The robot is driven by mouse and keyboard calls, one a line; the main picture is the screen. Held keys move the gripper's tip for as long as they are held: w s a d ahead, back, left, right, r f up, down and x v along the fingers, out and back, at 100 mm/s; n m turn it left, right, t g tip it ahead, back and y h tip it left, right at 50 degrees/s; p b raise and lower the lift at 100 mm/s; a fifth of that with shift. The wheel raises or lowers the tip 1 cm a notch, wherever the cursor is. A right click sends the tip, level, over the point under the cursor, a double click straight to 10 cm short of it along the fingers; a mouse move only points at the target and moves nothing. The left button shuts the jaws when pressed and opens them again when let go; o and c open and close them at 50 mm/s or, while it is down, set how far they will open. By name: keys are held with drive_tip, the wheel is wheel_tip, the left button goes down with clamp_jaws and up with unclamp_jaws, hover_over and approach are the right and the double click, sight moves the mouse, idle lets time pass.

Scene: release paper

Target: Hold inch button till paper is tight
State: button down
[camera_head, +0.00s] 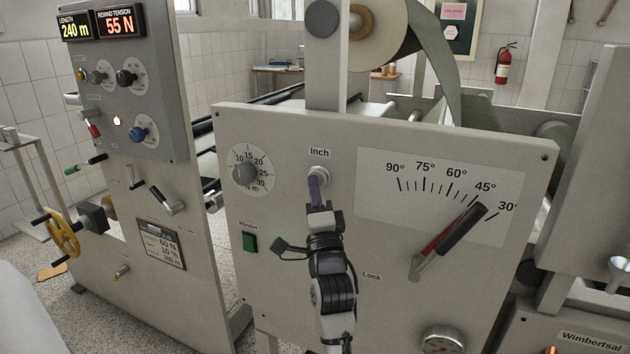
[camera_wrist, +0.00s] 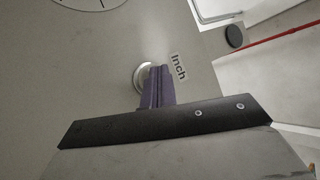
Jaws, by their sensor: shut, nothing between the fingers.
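The Inch button (camera_head: 320,174) is a round, pale button in a metal ring on the grey front panel, under the "Inch" label. My gripper (camera_head: 315,184) has its purple fingers shut and empty, with the tips at the button's lower part. In the wrist view the button's ring (camera_wrist: 140,76) shows behind the purple fingertips (camera_wrist: 156,80), which cover much of it. Whether the button is pressed in cannot be told. The paper (camera_head: 437,62) runs down from the roll (camera_head: 385,35) at the top. It looks slightly curved along its length.
Left of the button is a dial (camera_head: 245,172), with a green Winder switch (camera_head: 250,242) below it. Displays at upper left read 240 m (camera_head: 75,27) and 55 N (camera_head: 121,21).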

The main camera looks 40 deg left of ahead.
drive_tip(key=shift+s+d+p, duration=0.2)
drive_tip(key=shift+s+p, duration=0.3)
drive_tip(key=shift+s, duration=0.4)
drive_tip(key=shift+s+d+p, duration=0.2)
drive_tip(key=shift+s+p, duration=0.25)
drive_tip(key=shift+s, duration=0.35)
drive_tip(key=shift+s+d+p, duration=0.2)
drive_tip(key=shift+s+p, duration=0.25)
drive_tip(key=shift+s, duration=0.4)
drive_tip(key=shift+s+d+p, duration=0.2)
drive_tip(key=shift+s+p, duration=0.25)
drive_tip(key=shift+s, duration=0.35)
